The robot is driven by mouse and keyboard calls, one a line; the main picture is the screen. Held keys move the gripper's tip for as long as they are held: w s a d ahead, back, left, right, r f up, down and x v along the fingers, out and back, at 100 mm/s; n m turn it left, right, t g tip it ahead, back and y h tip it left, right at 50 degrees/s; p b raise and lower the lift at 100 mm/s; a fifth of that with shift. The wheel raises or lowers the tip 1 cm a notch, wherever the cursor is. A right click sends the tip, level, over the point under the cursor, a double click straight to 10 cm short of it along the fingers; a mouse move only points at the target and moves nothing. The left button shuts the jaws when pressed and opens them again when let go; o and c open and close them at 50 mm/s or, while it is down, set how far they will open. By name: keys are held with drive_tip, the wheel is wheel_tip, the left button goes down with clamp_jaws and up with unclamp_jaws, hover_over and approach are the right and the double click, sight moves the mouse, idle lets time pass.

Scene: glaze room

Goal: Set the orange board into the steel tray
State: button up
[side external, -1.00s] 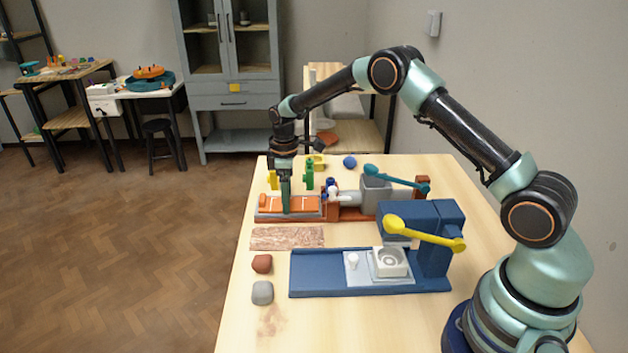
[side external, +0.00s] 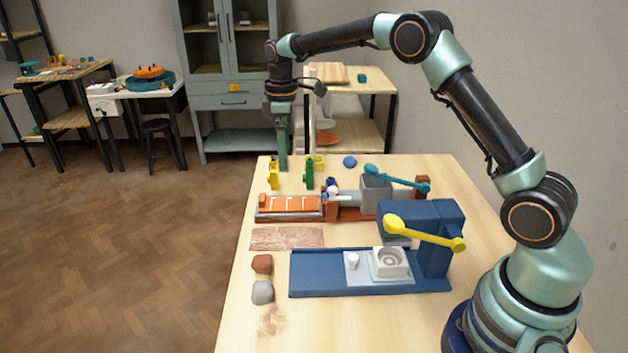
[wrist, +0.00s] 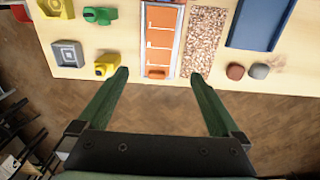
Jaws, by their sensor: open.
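The orange board (side external: 303,203), with white marks on it, lies flat in the long steel tray (side external: 290,217) at the left of the orange-based machine. In the wrist view the orange board (wrist: 162,22) shows between the grey side rims of the steel tray (wrist: 145,45). Whether it rests fully on the tray floor I cannot tell. A small orange block sits at the tray's near end in that view.
A teal-levered machine (side external: 375,195) stands right of the tray. A blue press (side external: 425,225) with a yellow lever is nearer. Yellow (side external: 273,176) and green (side external: 309,175) pieces stand behind the tray. A speckled mat (side external: 287,238) and two lumps lie in front.

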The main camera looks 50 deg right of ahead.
drive_tip(key=s+a+r+m+t, duration=0.25)
drive_tip(key=s+r+m, duration=0.25)
drive_tip(key=s+r, duration=0.7)
drive_tip(key=s+f+m+t, duration=0.2)
drive_tip(key=s+m+t, duration=0.1)
drive_tip(key=s, duration=1)
drive_tip(key=shift+a+f+m, duration=0.15)
drive_tip(key=shift+f+m, duration=0.15)
drive_tip(key=shift+m, duration=0.2)
